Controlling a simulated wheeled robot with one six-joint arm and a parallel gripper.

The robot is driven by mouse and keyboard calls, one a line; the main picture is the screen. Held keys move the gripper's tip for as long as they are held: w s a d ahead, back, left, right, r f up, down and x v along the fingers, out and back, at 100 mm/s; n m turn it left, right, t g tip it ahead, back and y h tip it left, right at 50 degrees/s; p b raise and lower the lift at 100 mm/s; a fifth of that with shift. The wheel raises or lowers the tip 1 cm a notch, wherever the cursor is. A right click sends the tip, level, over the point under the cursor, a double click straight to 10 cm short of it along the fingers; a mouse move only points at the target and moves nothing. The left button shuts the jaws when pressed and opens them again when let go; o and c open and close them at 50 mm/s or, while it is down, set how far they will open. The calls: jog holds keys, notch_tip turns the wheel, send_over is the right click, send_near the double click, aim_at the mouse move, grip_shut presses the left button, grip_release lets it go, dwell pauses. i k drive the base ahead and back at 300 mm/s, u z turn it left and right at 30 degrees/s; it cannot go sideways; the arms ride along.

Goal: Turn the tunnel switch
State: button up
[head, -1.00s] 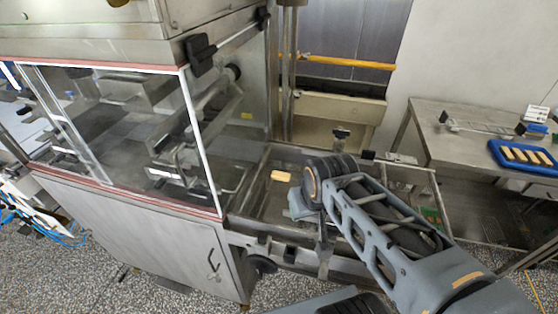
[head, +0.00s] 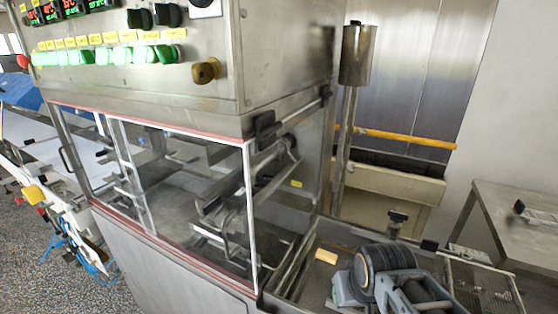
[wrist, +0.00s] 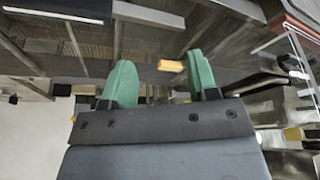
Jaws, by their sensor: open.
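The control panel (head: 270,50) is at the top left of the head view. It has a row of green lit switches (head: 112,55) under yellow labels too small to read, two black knobs (head: 139,18) and a yellow-brown knob (head: 206,71). I cannot tell which one is the tunnel switch. My gripper is low and to the right of the panel, well apart from it, and largely hidden by my arm in the head view. In the wrist view my gripper (wrist: 160,82) shows two green fingers spread apart, holding nothing.
A clear-walled enclosure (head: 180,190) with a red-edged frame is below the panel. A small tan bar (head: 326,257) lies on the conveyor beside my arm; an orange-tan piece (wrist: 168,65) shows beyond my fingers. A steel post (head: 345,140) and a steel table (head: 510,215) stand to the right.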

aim_at(166, 55)
jog(key=u, duration=1.3)
